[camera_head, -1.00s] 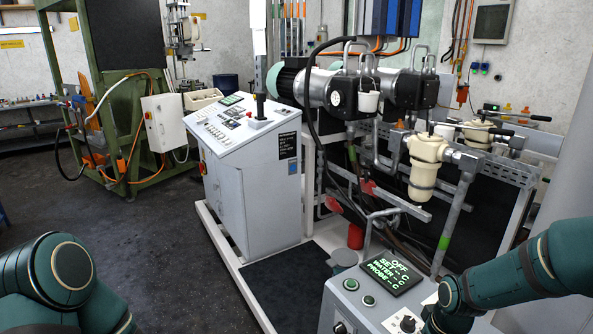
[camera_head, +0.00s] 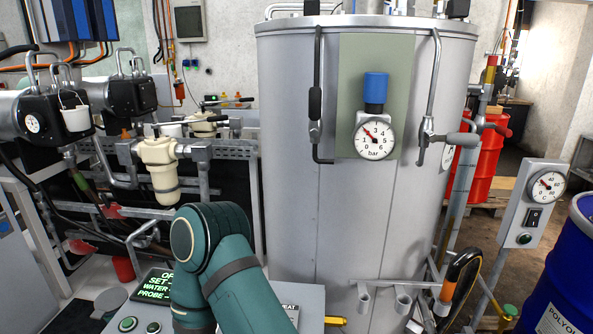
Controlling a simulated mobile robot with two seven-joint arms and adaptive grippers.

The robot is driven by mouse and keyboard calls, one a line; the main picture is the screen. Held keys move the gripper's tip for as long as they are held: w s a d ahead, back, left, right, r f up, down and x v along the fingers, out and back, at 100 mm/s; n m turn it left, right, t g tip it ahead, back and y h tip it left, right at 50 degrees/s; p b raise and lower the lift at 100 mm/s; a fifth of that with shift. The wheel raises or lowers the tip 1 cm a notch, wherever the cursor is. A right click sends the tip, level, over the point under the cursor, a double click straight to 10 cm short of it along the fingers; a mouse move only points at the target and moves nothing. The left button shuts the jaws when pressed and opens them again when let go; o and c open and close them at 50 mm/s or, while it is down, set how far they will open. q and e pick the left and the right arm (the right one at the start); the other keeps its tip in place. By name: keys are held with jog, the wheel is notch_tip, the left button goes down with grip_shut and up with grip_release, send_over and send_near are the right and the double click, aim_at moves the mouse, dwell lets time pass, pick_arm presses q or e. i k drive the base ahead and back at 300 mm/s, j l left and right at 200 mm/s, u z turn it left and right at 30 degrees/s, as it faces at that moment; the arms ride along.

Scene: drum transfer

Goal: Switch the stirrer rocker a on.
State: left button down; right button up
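A dark green arm link of mine stands at the bottom centre, well left of this box. Neither of my grippers shows.
A large grey metal tank (camera_head: 290,200) with a pressure gauge (camera_head: 374,138) fills the middle. A blue drum (camera_head: 572,270) stands at the right edge, close to the switch box. A control panel with a green-text display (camera_head: 155,287) lies lower left, partly hidden by my arm.

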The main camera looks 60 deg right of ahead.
aim_at(532, 221)
jog(key=z, duration=3.25)
jog(key=i+l, duration=0.25)
jog(key=l, duration=0.15)
jog(key=i+l, duration=0.25)
jog(key=l, duration=0.2)
jog(key=i+l, duration=0.25)
jog(key=l, duration=0.15)
jog(key=u, duration=1.6)
